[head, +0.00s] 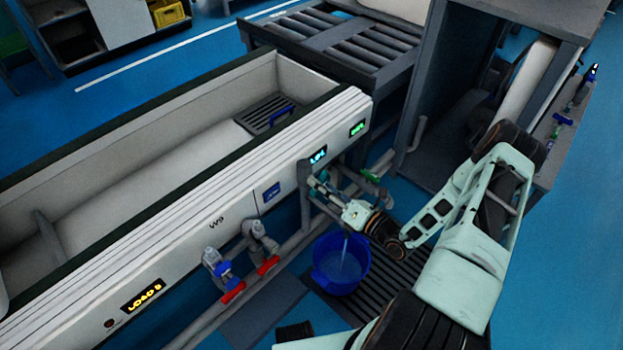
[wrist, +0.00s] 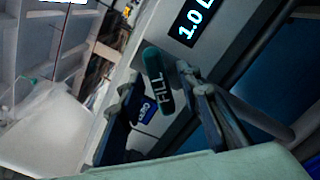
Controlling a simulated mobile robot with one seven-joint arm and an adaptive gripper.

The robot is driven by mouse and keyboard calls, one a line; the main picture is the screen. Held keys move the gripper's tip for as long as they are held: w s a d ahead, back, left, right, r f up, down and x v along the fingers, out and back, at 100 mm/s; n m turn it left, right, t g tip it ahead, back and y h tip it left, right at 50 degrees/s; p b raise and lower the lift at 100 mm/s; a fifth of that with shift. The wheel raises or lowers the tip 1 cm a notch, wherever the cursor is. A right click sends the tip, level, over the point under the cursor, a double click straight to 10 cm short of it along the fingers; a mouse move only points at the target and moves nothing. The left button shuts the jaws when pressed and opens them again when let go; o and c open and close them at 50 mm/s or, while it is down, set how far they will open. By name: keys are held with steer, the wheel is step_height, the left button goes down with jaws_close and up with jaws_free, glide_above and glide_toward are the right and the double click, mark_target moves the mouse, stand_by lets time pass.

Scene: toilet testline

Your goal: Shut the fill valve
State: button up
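The fill valve's teal handle, marked FILL (wrist: 158,85), shows in the wrist view between the two fingers of my gripper (wrist: 162,80). The fingers stand apart on either side of it, with visible gaps, so I see no grip on it. In the head view my gripper (head: 320,188) reaches to the pipework at the front of the white trough, and the handle there is small and partly hidden. A thin stream of water falls into the blue bucket (head: 341,277) below my gripper. A lit display (head: 318,156) above the valve reads about 1.0 L in the wrist view.
Another green-handled valve (head: 371,177) is just right of my gripper. The white trough wall (head: 215,205) stands behind the pipework. A dark floor grate (head: 395,290) lies beside the bucket.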

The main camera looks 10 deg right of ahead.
steer(key=shift+w+a, duration=0.3)
steer(key=shift+w, duration=0.1)
jaws_close()
